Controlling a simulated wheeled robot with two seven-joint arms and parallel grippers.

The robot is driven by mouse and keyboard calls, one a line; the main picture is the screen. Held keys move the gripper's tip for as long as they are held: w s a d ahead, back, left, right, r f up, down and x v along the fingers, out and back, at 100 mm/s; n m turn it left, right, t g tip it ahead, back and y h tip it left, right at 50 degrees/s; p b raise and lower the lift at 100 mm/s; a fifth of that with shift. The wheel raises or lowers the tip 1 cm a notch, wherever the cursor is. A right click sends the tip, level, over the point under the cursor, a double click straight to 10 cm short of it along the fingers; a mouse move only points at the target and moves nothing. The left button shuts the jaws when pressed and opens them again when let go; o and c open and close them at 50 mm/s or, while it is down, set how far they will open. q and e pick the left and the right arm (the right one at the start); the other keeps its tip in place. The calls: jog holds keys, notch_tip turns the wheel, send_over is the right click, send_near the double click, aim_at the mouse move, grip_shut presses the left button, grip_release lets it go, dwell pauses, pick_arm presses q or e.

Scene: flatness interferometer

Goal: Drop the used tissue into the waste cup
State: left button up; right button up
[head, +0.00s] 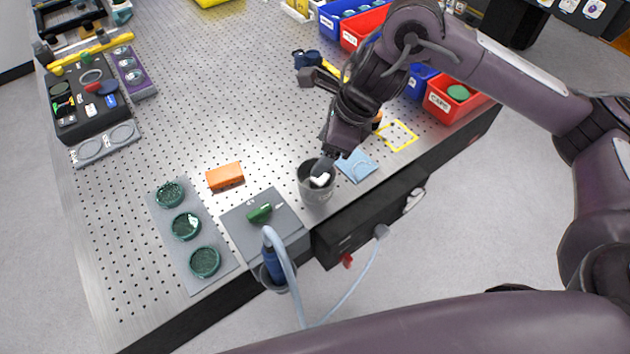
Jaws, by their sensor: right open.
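The waste cup (316,195) is a grey, round, open cup near the front edge of the perforated table. A white crumpled piece, which looks like the used tissue (320,180), shows inside its mouth. My right gripper (325,168) points down at the cup's rim from above, with its fingertips at the cup's mouth just over the white piece. The right gripper is open; whether its fingers still touch the tissue I cannot tell. My left gripper is not in view.
A light blue cloth (357,166) lies right of the cup. A grey block with a green handle (260,213) and an orange block (225,177) are to the left. A plate with green-rimmed round holders (188,227) lies further left. Red and blue bins (450,98) stand at right.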

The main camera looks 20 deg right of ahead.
jog(key=v, duration=0.5)
jog(key=shift+d+r, duration=0.1)
dwell(0.4)
